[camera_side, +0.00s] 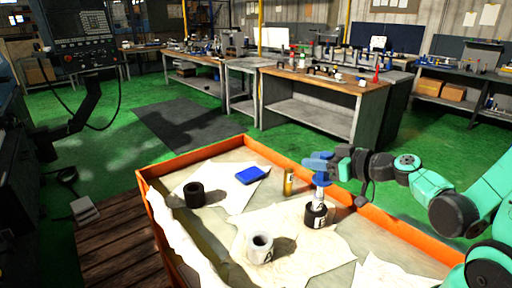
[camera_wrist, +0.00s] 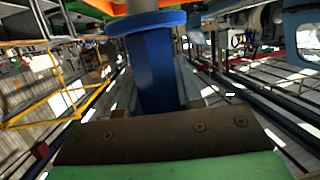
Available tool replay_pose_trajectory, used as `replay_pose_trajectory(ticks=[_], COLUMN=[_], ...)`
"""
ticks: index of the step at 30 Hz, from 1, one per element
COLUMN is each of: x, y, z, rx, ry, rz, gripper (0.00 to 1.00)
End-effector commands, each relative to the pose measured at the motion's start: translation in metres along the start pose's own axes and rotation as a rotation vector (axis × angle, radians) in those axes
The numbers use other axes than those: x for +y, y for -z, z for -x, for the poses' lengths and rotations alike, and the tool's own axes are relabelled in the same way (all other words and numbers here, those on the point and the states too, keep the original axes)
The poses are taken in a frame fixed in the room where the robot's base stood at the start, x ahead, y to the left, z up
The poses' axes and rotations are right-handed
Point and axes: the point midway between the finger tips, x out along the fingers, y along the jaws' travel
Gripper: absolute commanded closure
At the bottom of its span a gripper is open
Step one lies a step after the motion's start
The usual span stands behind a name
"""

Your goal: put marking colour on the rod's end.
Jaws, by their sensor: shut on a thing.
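My gripper (camera_side: 322,165) is at the right of the orange-rimmed crate in the side view. In the wrist view a blue part (camera_wrist: 153,75) with a wide round flange fills the middle. I cannot tell whether it is a finger or the held thing. No fingertip gap shows. The rod's end cannot be made out.
The crate (camera_side: 150,200) holds pale cloths. A grey hollow cylinder (camera_side: 261,248), a black ring (camera_side: 194,194), a blue box (camera_side: 251,175) and a brass-coloured cylinder (camera_side: 289,182) stand inside. The brass cylinder is close to my gripper. Workbenches (camera_side: 325,90) stand behind, beyond green floor.

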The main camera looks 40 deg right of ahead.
Motion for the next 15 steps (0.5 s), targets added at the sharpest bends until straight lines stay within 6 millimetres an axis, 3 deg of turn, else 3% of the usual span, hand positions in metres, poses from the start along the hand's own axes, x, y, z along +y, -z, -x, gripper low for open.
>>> replay_pose_trajectory(ticks=[15], x=[0.0019], y=[0.0005], z=[-0.0034], rx=[-0.001], ry=[0.000], rz=[0.001], gripper=[1.00])
